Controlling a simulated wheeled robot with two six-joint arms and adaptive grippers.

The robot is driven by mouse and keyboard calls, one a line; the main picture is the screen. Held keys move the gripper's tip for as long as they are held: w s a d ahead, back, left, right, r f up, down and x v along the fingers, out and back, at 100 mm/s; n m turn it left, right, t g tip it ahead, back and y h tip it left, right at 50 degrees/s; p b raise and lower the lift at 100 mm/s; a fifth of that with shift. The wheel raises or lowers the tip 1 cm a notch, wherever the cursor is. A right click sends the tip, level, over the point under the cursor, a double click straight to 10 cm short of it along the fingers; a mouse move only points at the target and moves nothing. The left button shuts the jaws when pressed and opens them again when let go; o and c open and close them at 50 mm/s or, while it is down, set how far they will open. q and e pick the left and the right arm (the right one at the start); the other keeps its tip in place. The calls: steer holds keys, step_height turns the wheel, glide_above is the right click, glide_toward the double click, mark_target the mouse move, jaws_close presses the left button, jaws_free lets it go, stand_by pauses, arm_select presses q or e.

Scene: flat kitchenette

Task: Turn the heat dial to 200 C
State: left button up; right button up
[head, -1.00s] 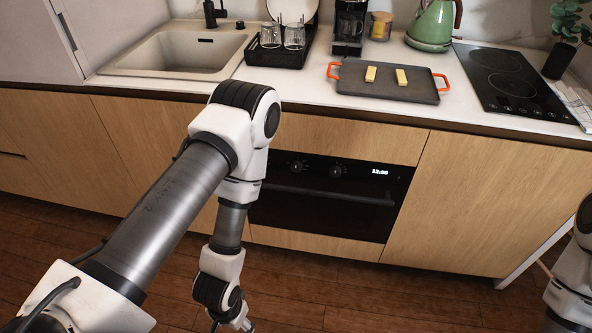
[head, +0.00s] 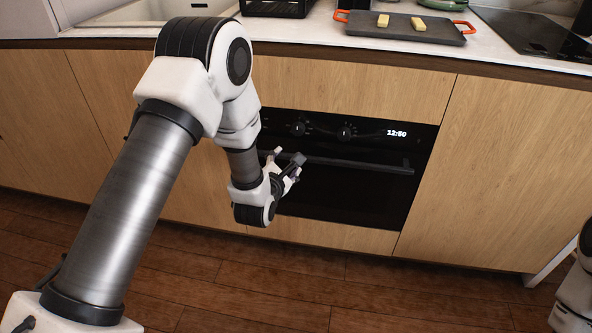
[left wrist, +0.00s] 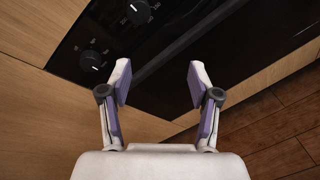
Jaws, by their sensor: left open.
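The black oven front (head: 335,195) carries two round dials, a left dial (head: 298,128) and a right dial (head: 346,132). Both also show at the upper left of the left wrist view, the nearer one (left wrist: 92,60) and the farther one (left wrist: 138,12), each with a white pointer line and small print too blurred to read surely. I cannot tell which is the heat dial. My left gripper (head: 287,159) is just below the left dial, in front of the oven handle. In the left wrist view it is open and empty (left wrist: 160,84), apart from both dials. My right gripper is out of view.
The oven handle (head: 375,167) runs across below the dials. A lit clock (head: 397,133) is at the panel's right. Above, the worktop holds a grey tray (head: 362,31) with orange handles and two yellow blocks. Wooden floor (head: 290,275) lies clear in front.

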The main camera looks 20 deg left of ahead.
mark_target(297, 131)
arm_select(q)
steer(key=w+t+b, duration=0.1)
steer(key=w+b, duration=0.2)
steer(key=w, duration=0.1)
steer(key=w+a+t+b, duration=0.1)
steer(key=w+b, duration=0.2)
steer(key=b, duration=0.1)
steer(key=w+a+r+t+b, duration=0.1)
steer(key=w+b, duration=0.3)
steer(key=shift+w+a+r+n+y, duration=0.1)
steer(key=shift+w+a+n+y, duration=0.05)
steer(key=shift+w+n+y, duration=0.2)
steer(key=shift+s, duration=0.1)
steer(key=c, duration=1.2)
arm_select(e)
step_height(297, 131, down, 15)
